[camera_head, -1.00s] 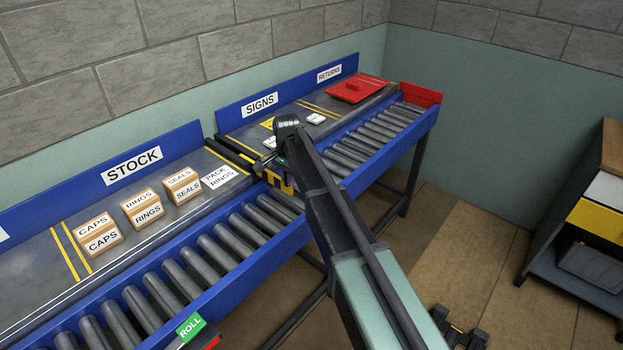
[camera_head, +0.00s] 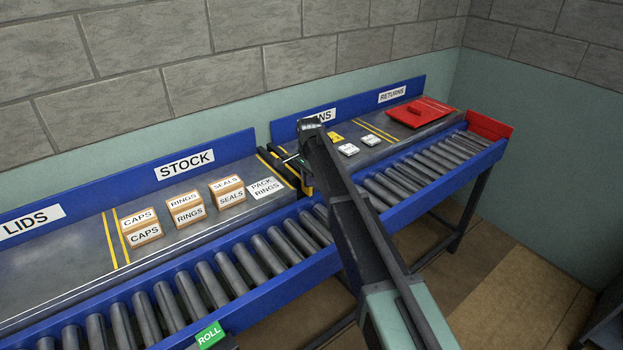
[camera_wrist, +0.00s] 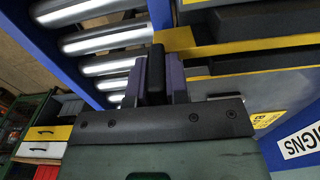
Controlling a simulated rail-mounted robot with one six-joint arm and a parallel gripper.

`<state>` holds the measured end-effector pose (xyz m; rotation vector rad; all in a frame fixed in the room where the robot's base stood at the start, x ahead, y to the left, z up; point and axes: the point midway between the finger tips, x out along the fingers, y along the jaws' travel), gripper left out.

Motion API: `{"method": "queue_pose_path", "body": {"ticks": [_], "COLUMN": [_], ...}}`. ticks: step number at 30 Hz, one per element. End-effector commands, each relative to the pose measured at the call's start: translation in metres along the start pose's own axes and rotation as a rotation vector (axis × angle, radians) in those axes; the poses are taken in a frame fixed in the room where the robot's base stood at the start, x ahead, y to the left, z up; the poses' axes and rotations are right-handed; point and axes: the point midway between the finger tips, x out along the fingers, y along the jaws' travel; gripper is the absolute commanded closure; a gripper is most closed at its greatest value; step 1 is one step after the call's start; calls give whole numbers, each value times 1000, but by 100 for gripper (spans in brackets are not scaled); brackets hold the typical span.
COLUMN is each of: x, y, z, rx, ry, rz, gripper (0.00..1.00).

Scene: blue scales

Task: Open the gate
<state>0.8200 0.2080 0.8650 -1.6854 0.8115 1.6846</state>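The gate looks like the black and yellow barrier (camera_head: 277,167) at the joint between the STOCK and SIGNS sections, beside the rollers. My arm reaches over the rollers to it, and its wrist hides part of it. In the wrist view a yellow bar (camera_wrist: 245,48) with black edges runs to the right from my gripper (camera_wrist: 156,82). The two purple-grey fingers stand close on both sides of an upright black piece (camera_wrist: 156,72), which looks like the gate's handle. I see no clear gap between it and the fingers.
The blue roller conveyor (camera_head: 195,283) runs along the front of the bench. Labelled boxes (camera_head: 185,208) stand on the STOCK section. White cards (camera_head: 348,149) and a red tray (camera_head: 420,112) lie further right. A green ROLL sign (camera_head: 209,335) stands at the near edge.

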Motion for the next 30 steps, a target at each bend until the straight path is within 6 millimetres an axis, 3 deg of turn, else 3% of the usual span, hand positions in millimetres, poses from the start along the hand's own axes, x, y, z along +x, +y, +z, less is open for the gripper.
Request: {"method": "queue_pose_path", "body": {"ticks": [1,5,14,17,27,30], "x": [0,0,-3,-16,-96,-109], "y": [0,0,0,0,0,0], "z": [0,0,0,0,0,0], "rx": [0,0,0,0,0,0], "ry": [1,0,0,0,0,0], "rz": [0,0,0,0,0,0], "gripper": [78,60,60,60,60,60]}}
